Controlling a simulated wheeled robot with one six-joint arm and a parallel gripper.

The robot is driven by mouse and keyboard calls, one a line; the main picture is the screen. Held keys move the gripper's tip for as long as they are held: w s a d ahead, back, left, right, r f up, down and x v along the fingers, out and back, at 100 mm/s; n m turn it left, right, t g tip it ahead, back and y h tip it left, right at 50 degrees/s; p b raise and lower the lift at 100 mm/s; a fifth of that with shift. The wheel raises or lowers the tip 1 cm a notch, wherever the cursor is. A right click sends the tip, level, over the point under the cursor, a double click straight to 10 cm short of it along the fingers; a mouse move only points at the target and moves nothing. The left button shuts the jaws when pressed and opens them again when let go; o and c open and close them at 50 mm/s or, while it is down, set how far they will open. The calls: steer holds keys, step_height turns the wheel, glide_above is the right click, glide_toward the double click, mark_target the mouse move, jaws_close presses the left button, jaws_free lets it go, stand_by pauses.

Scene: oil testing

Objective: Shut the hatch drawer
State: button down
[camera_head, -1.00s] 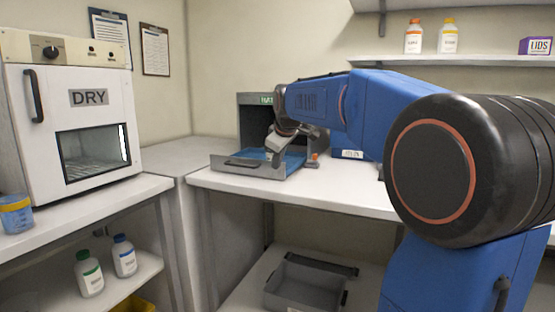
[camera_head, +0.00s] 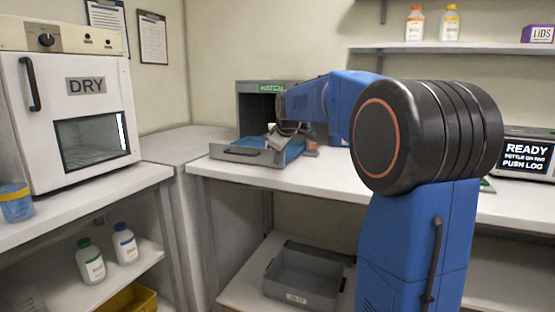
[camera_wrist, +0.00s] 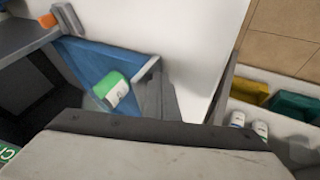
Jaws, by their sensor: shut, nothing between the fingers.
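The hatch (camera_head: 262,88) is a grey box with a green-lettered sign on the counter by the back wall. Its grey drawer (camera_head: 240,154) with blue inner sides stands pulled out towards the front left. In the wrist view the drawer's blue side (camera_wrist: 85,58) shows, and a white bottle with a green cap (camera_wrist: 116,90) is in the drawer. I cannot tell whether the bottle stands or lies. My gripper (camera_head: 274,136) is shut and empty, above the drawer near the hatch opening. It hides part of the opening; touching cannot be told.
A white DRY oven (camera_head: 86,110) stands on the left counter. A READY display device (camera_head: 525,155) is at the right on the white counter (camera_head: 340,180). A grey bin (camera_head: 305,280) sits on the shelf below. Free counter lies right of the hatch.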

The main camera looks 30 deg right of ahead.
steer(key=w+d, duration=0.5)
steer(key=d, duration=0.1)
steer(key=w+d, duration=0.4)
steer(key=d, duration=0.2)
steer(key=w+d, duration=0.5)
steer(key=d, duration=0.1)
steer(key=shift+w+d, duration=0.55)
steer(key=shift+d, duration=0.15)
steer(key=shift+d+r, duration=0.1)
steer(key=shift+w, duration=0.1)
